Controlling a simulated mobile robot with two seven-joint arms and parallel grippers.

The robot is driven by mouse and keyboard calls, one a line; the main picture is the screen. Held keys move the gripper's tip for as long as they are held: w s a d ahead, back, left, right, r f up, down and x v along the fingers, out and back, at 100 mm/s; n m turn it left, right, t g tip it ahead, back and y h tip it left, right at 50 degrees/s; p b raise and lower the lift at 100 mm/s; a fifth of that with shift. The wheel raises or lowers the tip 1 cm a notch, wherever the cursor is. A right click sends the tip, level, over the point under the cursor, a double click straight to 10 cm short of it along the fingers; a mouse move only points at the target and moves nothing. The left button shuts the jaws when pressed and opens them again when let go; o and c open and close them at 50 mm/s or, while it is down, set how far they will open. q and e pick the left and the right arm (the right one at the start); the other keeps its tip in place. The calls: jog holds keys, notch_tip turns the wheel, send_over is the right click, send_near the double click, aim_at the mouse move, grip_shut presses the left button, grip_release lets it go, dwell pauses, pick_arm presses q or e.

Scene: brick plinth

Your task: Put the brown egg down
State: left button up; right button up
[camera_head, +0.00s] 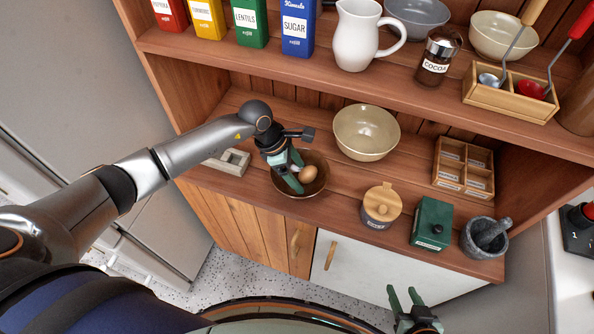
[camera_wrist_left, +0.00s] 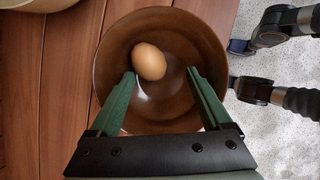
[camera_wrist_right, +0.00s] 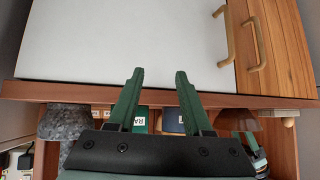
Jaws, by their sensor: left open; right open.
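The brown egg (camera_head: 307,173) lies inside a brown bowl (camera_head: 285,187) on the lower shelf. In the left wrist view the egg (camera_wrist_left: 149,61) rests against the inner side of the bowl (camera_wrist_left: 190,38), just beyond my fingertips. My left gripper (camera_head: 296,171) is open over the bowl; its fingers (camera_wrist_left: 160,80) reach down into it on either side below the egg, and I see no grip on it. My right gripper (camera_head: 404,296) is open and empty, low in front of the cabinet; its fingers (camera_wrist_right: 154,78) also show apart in the right wrist view.
A cream bowl (camera_head: 366,134) stands behind the brown bowl. A lidded jar (camera_head: 381,206), green box (camera_head: 431,223) and mortar (camera_head: 484,238) stand to the right. A pale holder (camera_head: 233,162) is at left. The upper shelf holds tins, a white jug (camera_head: 357,38) and a cocoa jar (camera_head: 437,58).

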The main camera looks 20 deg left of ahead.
pick_arm(q)
jog(key=shift+r, duration=0.1)
jog(key=shift+r, duration=0.2)
jog(key=v, duration=0.4)
jog(key=shift+a+r, duration=0.3)
jog(key=shift+r, duration=0.05)
jog(key=s+a+b, duration=0.3)
jog(key=a, duration=0.8)
jog(key=shift+s+a, duration=0.2)
jog(key=shift+s, duration=0.1)
